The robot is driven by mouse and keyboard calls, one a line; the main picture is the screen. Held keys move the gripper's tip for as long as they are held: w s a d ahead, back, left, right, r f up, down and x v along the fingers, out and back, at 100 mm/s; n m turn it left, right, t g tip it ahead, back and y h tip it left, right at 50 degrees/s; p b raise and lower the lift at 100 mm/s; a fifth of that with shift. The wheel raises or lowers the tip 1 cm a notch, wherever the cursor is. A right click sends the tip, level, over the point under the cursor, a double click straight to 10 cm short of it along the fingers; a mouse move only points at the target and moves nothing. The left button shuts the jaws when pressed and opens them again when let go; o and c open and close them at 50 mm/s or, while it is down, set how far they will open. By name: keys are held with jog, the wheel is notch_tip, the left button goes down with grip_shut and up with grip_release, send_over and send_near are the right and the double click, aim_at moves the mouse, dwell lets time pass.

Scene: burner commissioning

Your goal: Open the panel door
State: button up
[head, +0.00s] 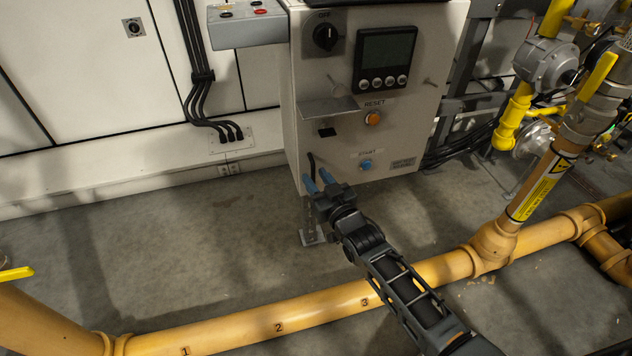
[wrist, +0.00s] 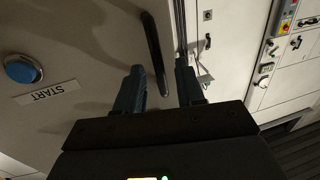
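The panel door (head: 345,135) is the light front of a control box and looks closed. Its black bar handle (head: 311,163) is at the door's lower left. In the wrist view the handle (wrist: 153,45) runs down between the two fingers. My gripper (head: 317,181), with blue-grey fingers, is at the door's lower left corner. In the wrist view my gripper (wrist: 160,72) is open, with a finger on each side of the handle's lower end and gaps visible. I cannot tell how deep the handle sits between the fingers.
The door carries a black OFF knob (head: 325,37), a display (head: 385,55), a small ledge (head: 328,109), an orange RESET button (head: 372,118) and a blue START button (head: 365,164). A yellow pipe (head: 240,333) crosses the floor under my arm. Floor left of the box is clear.

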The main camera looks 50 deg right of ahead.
jog(key=shift+w+d, duration=0.15)
jog(key=shift+w, duration=0.2)
jog(key=shift+c, duration=0.5)
grip_shut()
